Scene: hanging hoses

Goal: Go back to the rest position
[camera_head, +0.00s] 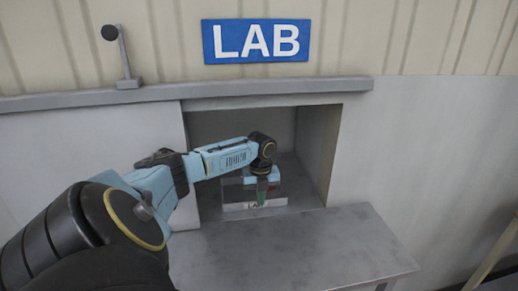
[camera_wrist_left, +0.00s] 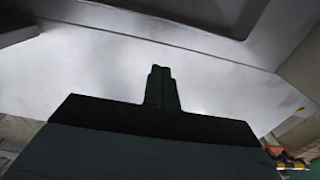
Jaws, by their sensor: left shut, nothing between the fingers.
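My left arm reaches from the left into a recessed hatch (camera_head: 228,124) in the wall. My left gripper (camera_wrist_left: 161,72) is shut and empty in the left wrist view, its two dark fingers together. The fingertips are hard to make out there. My right gripper is in neither view.
A grey table (camera_head: 305,245) stands bare in front of the hatch. The hatch has side walls and a grey ledge (camera_head: 180,97) above it. A blue LAB sign (camera_head: 256,41) hangs higher up. A wooden pole (camera_head: 492,250) leans at the lower right.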

